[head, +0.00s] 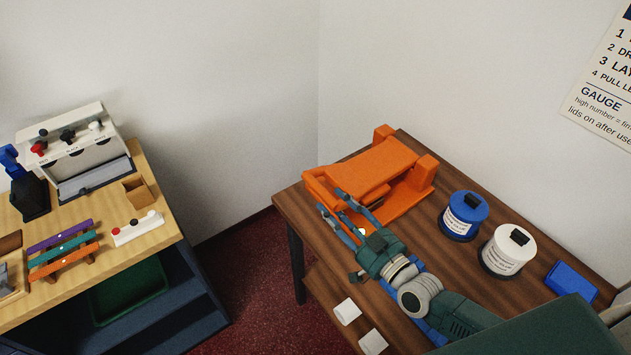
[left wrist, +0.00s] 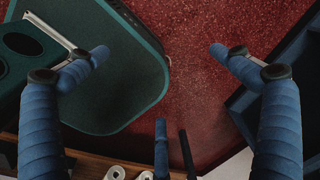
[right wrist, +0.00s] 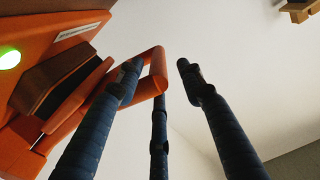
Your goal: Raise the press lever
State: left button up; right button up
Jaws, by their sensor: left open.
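The orange press (head: 385,165) stands at the back of the brown table. It also fills the left side of the right wrist view (right wrist: 30,100), with a lit green lamp. There, its orange lever loop (right wrist: 158,68) reaches out behind one finger, and its end shows between my right gripper's fingertips (right wrist: 158,66). My right gripper (head: 330,200) is open at the front left of the press in the head view. I cannot tell whether a finger touches the lever. My left gripper (left wrist: 159,54) is open and empty over the red floor, and is outside the head view.
A blue-lidded tub (head: 463,217), a white tub (head: 508,250) and a blue block (head: 571,283) stand right of my right arm. A light wood counter (head: 150,180) is at left, with red floor (head: 250,270) between.

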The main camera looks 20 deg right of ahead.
aim_at(309, 178)
jog(key=x, duration=0.4)
jog(key=shift+w+d, duration=0.1)
jog(key=shift+d, duration=0.05)
jog(key=p+x, duration=0.1)
jog(key=x, duration=0.3)
jog(key=shift+w+f, duration=0.1)
jog(key=shift+w, duration=0.15)
jog(key=shift+f, duration=0.1)
jog(key=c, duration=0.8)
grip_shut()
pick_arm(q)
jog(key=shift+w+d+r, duration=0.3)
jog(key=shift+w+r, duration=0.35)
jog(key=shift+w, duration=0.1)
